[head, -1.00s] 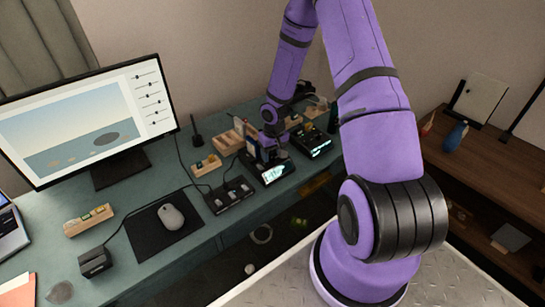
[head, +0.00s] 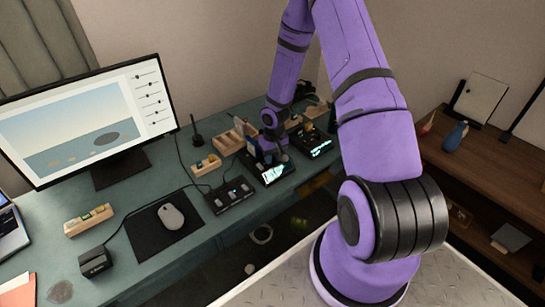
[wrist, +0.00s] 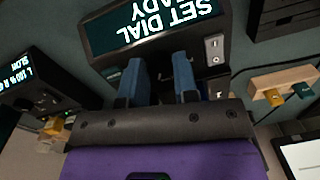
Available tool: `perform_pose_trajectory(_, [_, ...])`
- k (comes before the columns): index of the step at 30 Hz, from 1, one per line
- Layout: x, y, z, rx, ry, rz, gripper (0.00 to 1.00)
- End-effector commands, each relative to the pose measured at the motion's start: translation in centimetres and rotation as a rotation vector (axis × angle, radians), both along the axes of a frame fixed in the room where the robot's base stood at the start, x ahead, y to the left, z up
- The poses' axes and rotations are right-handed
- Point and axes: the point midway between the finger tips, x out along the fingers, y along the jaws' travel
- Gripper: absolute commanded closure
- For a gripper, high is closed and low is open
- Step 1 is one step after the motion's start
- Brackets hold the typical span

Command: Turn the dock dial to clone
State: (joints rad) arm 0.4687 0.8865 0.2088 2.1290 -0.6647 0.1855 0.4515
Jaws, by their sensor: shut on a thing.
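The dock (wrist: 150,25) is a dark box with a lit screen that reads "SET DIAL" and "READY", upside down in the wrist view. In the head view its bright screen (head: 277,174) shows near the desk's front edge. My gripper (wrist: 156,78) has its two blue fingers at the dock, a gap apart, shut on the dial. The dial itself is hidden, so its pointer and setting cannot be read. In the head view my gripper (head: 268,152) reaches down to the dock from behind.
A second dark device with a lit screen (head: 316,143) stands right of the dock. A switch box (head: 231,195) and a small wooden holder (head: 206,165) are on the left. A wooden organiser (head: 229,141) stands behind. The mouse mat (head: 150,232) lies further left.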

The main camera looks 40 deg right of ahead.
Motion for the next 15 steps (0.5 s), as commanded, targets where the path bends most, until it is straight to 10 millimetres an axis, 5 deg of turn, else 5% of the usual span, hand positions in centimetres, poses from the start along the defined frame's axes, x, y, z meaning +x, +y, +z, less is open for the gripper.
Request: perform_pose_trajectory(15, [0.06,-0.03,0.03,0.000,0.000,0.309,0.96])
